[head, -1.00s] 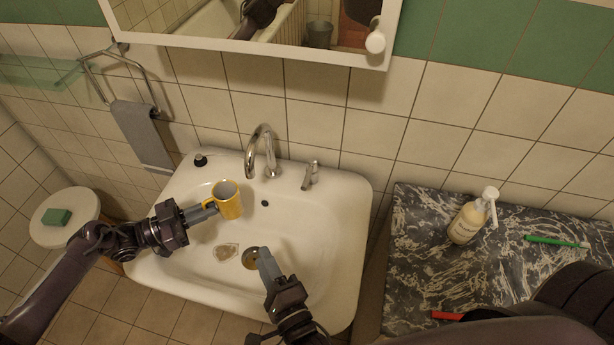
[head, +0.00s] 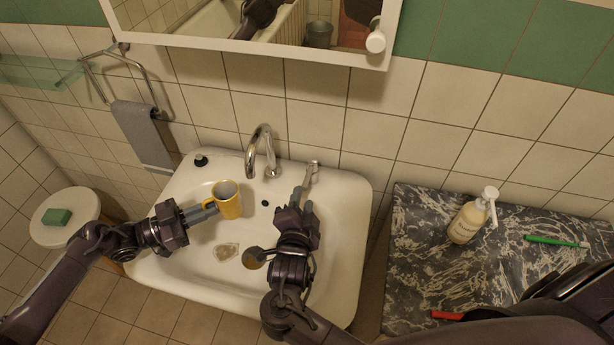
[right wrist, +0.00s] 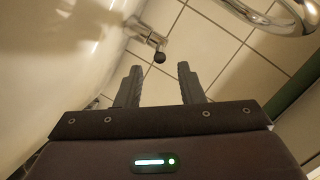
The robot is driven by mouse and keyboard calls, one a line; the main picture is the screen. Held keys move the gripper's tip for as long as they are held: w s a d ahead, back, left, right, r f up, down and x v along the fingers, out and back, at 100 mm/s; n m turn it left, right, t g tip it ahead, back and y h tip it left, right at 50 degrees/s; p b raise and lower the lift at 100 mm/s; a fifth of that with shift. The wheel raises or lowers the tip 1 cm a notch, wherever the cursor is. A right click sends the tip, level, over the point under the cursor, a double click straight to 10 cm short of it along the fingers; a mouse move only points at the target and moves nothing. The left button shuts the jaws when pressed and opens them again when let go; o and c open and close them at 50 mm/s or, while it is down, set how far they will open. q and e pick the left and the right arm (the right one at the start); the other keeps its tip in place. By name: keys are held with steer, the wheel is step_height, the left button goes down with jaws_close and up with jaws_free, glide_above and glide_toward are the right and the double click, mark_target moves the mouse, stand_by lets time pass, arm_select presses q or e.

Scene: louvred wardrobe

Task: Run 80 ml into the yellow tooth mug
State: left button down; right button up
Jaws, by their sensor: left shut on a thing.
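The yellow tooth mug (head: 229,205) is upright over the left part of the white basin, its pale inside empty-looking. My left gripper (head: 210,208) is shut on its handle, from the left. The chrome spout (head: 262,145) arches at the back of the basin; its mouth is to the right of and behind the mug. No water shows. The tap lever (head: 312,170) stands right of the spout. My right gripper (head: 304,197) is open and empty, just in front of the lever. In the right wrist view its fingers (right wrist: 158,88) are apart, with a black-tipped chrome part (right wrist: 150,38) beyond them.
Right, a marble top (head: 410,270) holds a pump bottle (head: 468,220) and a green toothbrush (head: 556,241). A mirror cabinet hangs above.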

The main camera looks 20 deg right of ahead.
mark_target(307, 175)
steer(key=x, duration=0.9)
steer(key=shift+w, duration=0.3)
steer(key=shift+c, duration=0.3)
jaws_close()
